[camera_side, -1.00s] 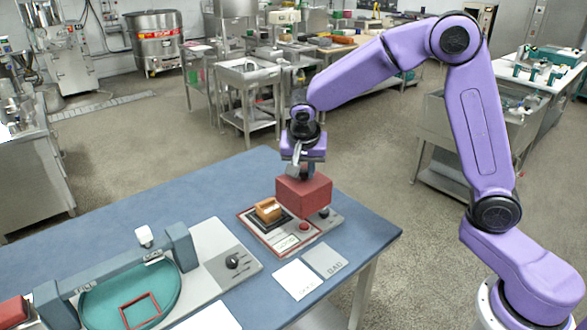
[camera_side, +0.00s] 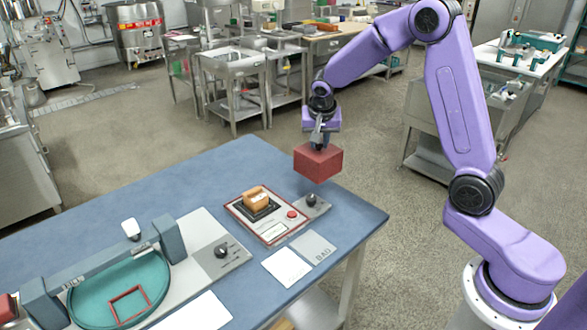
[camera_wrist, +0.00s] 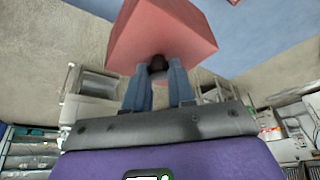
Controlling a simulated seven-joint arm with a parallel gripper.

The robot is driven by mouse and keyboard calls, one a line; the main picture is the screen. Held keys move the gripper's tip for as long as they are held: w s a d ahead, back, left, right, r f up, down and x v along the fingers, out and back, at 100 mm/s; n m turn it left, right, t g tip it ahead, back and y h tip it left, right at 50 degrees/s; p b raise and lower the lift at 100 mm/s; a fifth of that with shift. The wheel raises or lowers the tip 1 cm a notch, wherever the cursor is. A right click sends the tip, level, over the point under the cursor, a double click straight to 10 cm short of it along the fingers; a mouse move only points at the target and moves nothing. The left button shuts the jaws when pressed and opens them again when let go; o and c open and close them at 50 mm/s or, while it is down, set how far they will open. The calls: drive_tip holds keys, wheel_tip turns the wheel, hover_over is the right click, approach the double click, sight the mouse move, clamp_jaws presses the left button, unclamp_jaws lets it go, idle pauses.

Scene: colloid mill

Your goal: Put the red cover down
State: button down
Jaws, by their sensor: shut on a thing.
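The red cover (camera_side: 318,163) is a box-like block held in the air by my gripper (camera_side: 317,144). In the side view it hangs above the back right edge of the blue table, to the right of and apart from the red-framed panel (camera_side: 268,232). In the wrist view the red cover (camera_wrist: 163,30) fills the top middle, with the two fingers (camera_wrist: 160,72) of my gripper shut at its underside as pictured. An orange-brown block (camera_side: 256,199) on a dark base sits uncovered on the panel, beside a red button (camera_side: 292,214).
A grey box with a black knob (camera_side: 312,201) adjoins the panel. Two flat cards lie in front, one white (camera_side: 286,268) and one grey (camera_side: 313,248). A machine with a teal round basin (camera_side: 105,296) stands at left. The table's (camera_side: 175,180) back middle is clear.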

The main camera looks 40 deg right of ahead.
drive_tip(key=w+d+f, duration=0.1)
drive_tip(key=w+f, duration=1.1)
drive_tip(key=shift+d, duration=0.25)
drive_tip(key=shift+f, duration=0.2)
drive_tip(key=c, duration=1)
unclamp_jaws()
drive_tip(key=shift+o, duration=0.2)
